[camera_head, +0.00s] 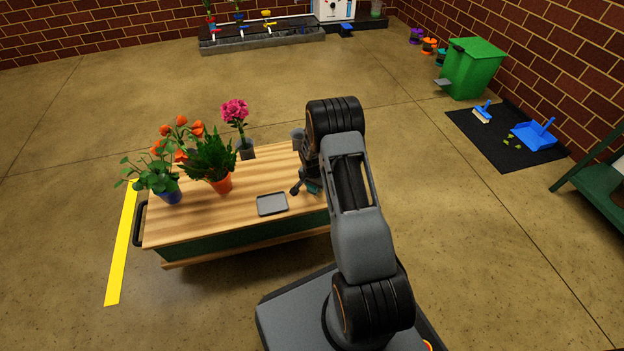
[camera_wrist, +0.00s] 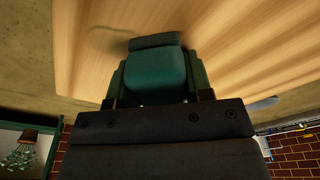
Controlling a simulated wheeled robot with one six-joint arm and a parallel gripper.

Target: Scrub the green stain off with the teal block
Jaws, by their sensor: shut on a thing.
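The teal block (camera_wrist: 155,72) sits between the fingers of my gripper (camera_wrist: 157,88) in the wrist view, and the gripper is shut on it. In the head view my gripper (camera_head: 307,184) is low over the right part of the wooden table top (camera_head: 235,212), largely hidden by my own arm. A bit of teal (camera_head: 314,187) shows beside the fingers there. I cannot tell whether the block touches the wood.
A small grey tray (camera_head: 272,204) lies left of my gripper. Potted orange flowers (camera_head: 168,197), a green plant in a terracotta pot (camera_head: 221,184) and pink flowers in a dark vase (camera_head: 246,150) stand farther left. A grey cup (camera_head: 298,137) stands behind the gripper.

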